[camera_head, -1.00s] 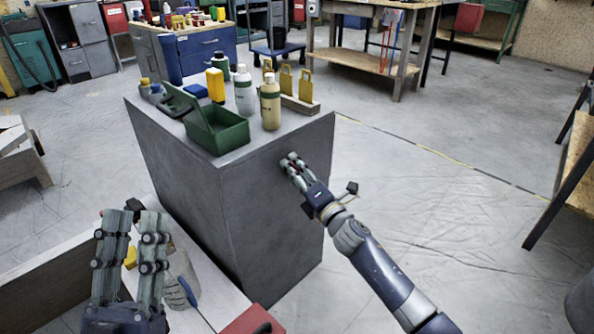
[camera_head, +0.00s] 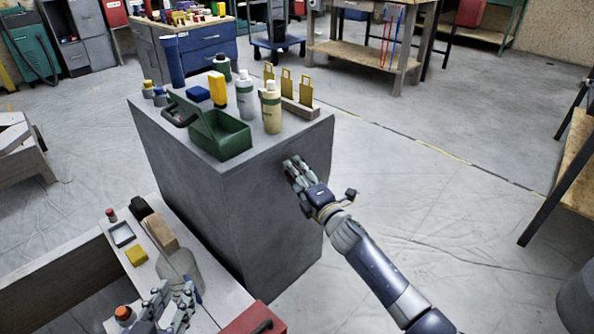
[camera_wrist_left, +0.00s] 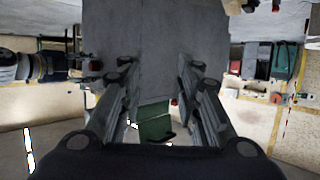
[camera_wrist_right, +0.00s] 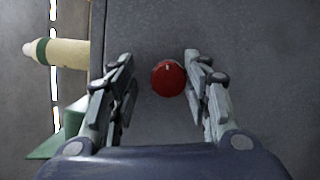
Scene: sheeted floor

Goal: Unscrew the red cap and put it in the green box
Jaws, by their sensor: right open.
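The red cap (camera_wrist_right: 168,78) shows round and end-on against a grey face in the right wrist view. My right gripper (camera_wrist_right: 157,62) has its fingers spread on either side of it, with gaps showing. In the head view, my right gripper (camera_head: 293,164) is at the right side of the grey cabinet, and the cap is hidden there. The green box (camera_head: 225,140) stands open on the cabinet top; part of it shows in the right wrist view (camera_wrist_right: 72,132). My left gripper (camera_head: 172,292) is low at the bottom left, fingers apart and empty, also seen in the left wrist view (camera_wrist_left: 155,66).
Two bottles, white (camera_head: 245,96) and cream (camera_head: 271,108), stand beside the box on the grey cabinet (camera_head: 185,175). A lower bench (camera_head: 205,290) with an orange-capped jar (camera_head: 124,314) is at bottom left.

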